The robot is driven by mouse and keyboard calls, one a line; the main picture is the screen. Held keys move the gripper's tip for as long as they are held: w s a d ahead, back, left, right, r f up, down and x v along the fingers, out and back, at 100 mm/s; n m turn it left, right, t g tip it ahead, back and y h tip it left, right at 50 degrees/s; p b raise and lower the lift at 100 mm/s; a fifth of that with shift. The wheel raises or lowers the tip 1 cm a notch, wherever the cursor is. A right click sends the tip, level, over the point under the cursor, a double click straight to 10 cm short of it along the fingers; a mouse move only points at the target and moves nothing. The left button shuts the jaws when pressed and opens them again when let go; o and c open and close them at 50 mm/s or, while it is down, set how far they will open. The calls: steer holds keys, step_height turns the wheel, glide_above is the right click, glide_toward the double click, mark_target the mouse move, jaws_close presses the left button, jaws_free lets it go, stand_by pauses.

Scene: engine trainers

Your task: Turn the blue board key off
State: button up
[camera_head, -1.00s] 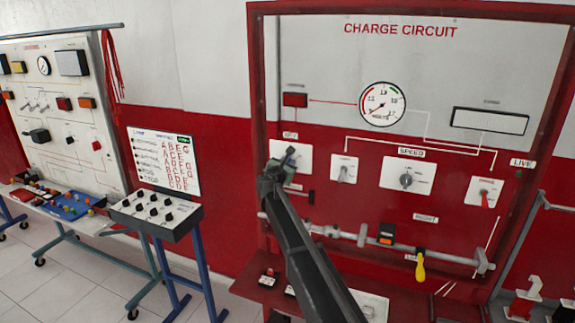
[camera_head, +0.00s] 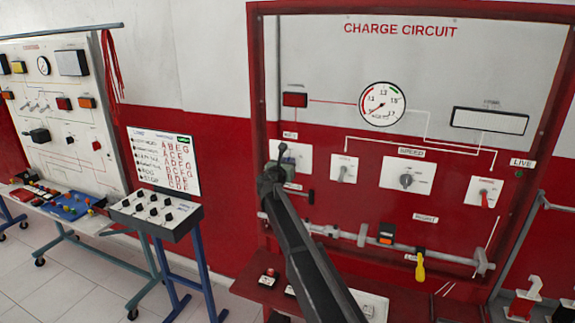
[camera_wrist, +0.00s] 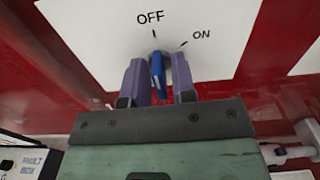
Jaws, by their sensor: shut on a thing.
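The blue key (camera_wrist: 157,78) stands out from a white plate (camera_wrist: 85,35) marked OFF and ON in the wrist view. It points nearly straight up toward the OFF mark, with ON to its right. My gripper (camera_wrist: 158,66) is shut on the key, with a purple finger on each side. In the head view, my gripper (camera_head: 279,160) is at the left part of the charge circuit board (camera_head: 350,60), over the small key plate (camera_head: 299,153). The key itself is hidden there behind my gripper.
Right of the gripper are a small switch plate (camera_head: 344,169), a speed dial (camera_head: 406,181) and a red-handled switch (camera_head: 485,197). A horizontal bar (camera_head: 345,237) runs below. A switch box on a stand (camera_head: 155,212) is at left.

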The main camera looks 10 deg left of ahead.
steer(key=o, duration=0.6)
steer(key=shift+o, duration=0.2)
steer(key=v, duration=1)
steer(key=shift+s, duration=0.4)
